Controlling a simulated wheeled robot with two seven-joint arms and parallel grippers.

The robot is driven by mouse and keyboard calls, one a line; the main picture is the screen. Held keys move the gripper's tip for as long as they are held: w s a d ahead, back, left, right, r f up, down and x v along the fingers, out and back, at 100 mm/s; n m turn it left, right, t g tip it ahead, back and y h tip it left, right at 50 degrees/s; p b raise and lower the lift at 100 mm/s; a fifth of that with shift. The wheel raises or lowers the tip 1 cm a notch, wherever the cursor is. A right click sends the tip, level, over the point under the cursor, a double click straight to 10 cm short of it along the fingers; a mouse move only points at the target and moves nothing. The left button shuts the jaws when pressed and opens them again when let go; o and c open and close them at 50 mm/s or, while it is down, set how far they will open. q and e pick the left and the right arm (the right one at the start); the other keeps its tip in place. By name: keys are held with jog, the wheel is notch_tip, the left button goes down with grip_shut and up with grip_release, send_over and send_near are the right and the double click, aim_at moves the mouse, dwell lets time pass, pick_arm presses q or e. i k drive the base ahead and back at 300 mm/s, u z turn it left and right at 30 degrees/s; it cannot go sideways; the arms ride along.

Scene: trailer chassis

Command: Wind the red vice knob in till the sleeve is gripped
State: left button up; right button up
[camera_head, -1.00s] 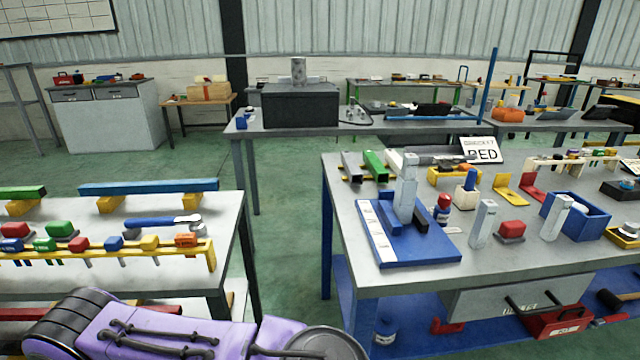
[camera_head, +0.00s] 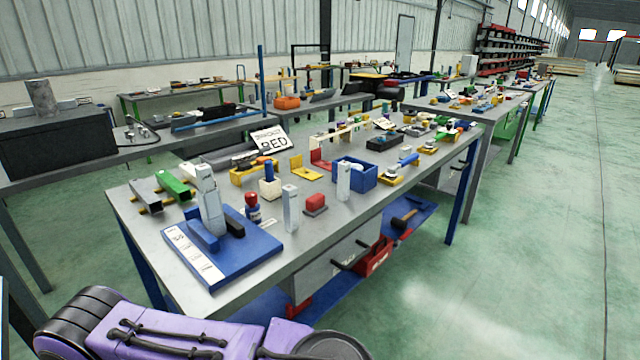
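On the near workbench (camera_head: 330,225) a blue base plate (camera_head: 235,262) carries an upright grey post (camera_head: 209,203) between a blue block (camera_head: 201,235) and a dark block (camera_head: 234,222). A small red-topped piece (camera_head: 251,199) stands just right of it. I cannot tell which piece is the vice knob or the sleeve, nor whether anything is clamped. Neither gripper shows. A purple and black arm link of mine crosses the bottom left, apart from these pieces.
Grey upright blocks (camera_head: 290,208) and a blue open bin (camera_head: 354,174) stand on the same bench. A sign (camera_head: 270,138) stands at its back. A red toolbox (camera_head: 374,256) is on the blue lower shelf. The green floor at right is clear.

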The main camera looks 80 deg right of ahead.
aim_at(251, 197)
jog(key=z, duration=2.55)
